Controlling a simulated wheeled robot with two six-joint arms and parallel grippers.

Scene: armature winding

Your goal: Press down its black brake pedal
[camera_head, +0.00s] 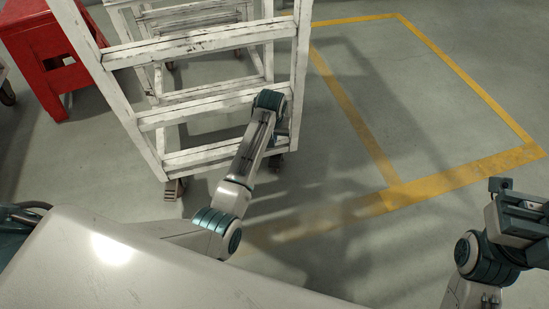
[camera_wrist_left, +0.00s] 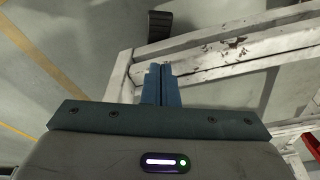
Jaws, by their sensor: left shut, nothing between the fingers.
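A white worn step frame on casters stands at upper left in the head view, with a bare rung (camera_head: 200,51). In the left wrist view a small black ribbed block, which looks like the brake pedal (camera_wrist_left: 160,25), sticks out beside the frame's lower corner, over the floor. My left gripper (camera_wrist_left: 163,82) is shut and empty in the wrist view. Its fingertips lie short of the pedal in the picture, close to a white beam; I cannot tell the height gap. In the head view my left forearm hides the gripper's tips. My right gripper (camera_head: 520,205) is at the right edge, away from the frame.
A dark caster (camera_head: 276,161) shows at the frame's near right foot. A brownish foot piece (camera_head: 174,189) is at its near left corner. A red stool (camera_head: 52,58) stands at far left. Yellow lines (camera_head: 352,112) mark clear concrete floor at right.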

